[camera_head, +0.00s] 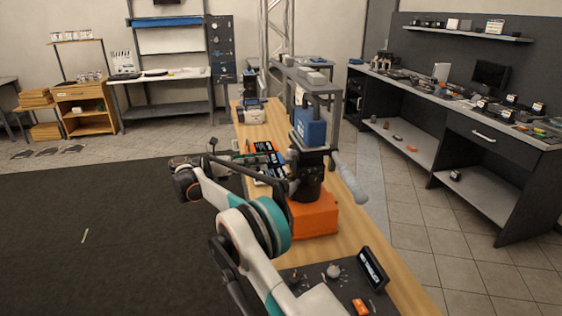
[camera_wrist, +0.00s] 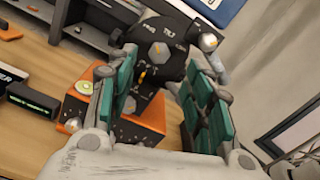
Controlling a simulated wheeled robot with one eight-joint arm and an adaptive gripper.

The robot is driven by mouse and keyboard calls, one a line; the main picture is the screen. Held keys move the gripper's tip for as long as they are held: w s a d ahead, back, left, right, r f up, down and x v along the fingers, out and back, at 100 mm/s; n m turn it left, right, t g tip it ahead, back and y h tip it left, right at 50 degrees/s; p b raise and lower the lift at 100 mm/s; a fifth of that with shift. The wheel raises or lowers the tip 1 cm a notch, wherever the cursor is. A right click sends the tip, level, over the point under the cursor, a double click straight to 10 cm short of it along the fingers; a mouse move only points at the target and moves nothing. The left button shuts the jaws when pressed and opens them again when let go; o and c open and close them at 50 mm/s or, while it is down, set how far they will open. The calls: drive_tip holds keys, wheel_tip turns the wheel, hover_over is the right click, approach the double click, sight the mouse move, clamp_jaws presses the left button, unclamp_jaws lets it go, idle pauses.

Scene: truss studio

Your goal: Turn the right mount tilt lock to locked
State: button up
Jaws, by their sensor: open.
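The mount is a black head (camera_head: 308,180) on an orange base (camera_head: 314,215), with a blue block (camera_head: 308,127) on top, standing on the wooden bench. In the wrist view its black round plate (camera_wrist: 178,68) carries white lettering, partly readable as TILT, and a grey knob (camera_wrist: 158,51). A silver knob (camera_wrist: 208,42) sits at the plate's right edge. My gripper (camera_wrist: 164,78) is open, its teal-padded fingers on either side of the plate's lower part, with nothing gripped. I cannot tell whether either finger touches the mount, nor which knob is the tilt lock or its setting.
A grey padded handle (camera_head: 348,180) sticks out right of the mount. A black display (camera_head: 373,269) and a panel with knobs (camera_head: 333,271) lie at the bench's near end. Dark floor (camera_head: 110,240) lies open at left.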

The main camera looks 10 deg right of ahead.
sight(284, 159)
drive_tip(key=d+b, duration=0.2)
drive_tip(key=d, duration=0.6)
drive_tip(key=shift+d, duration=0.15)
drive_tip(key=c, duration=1)
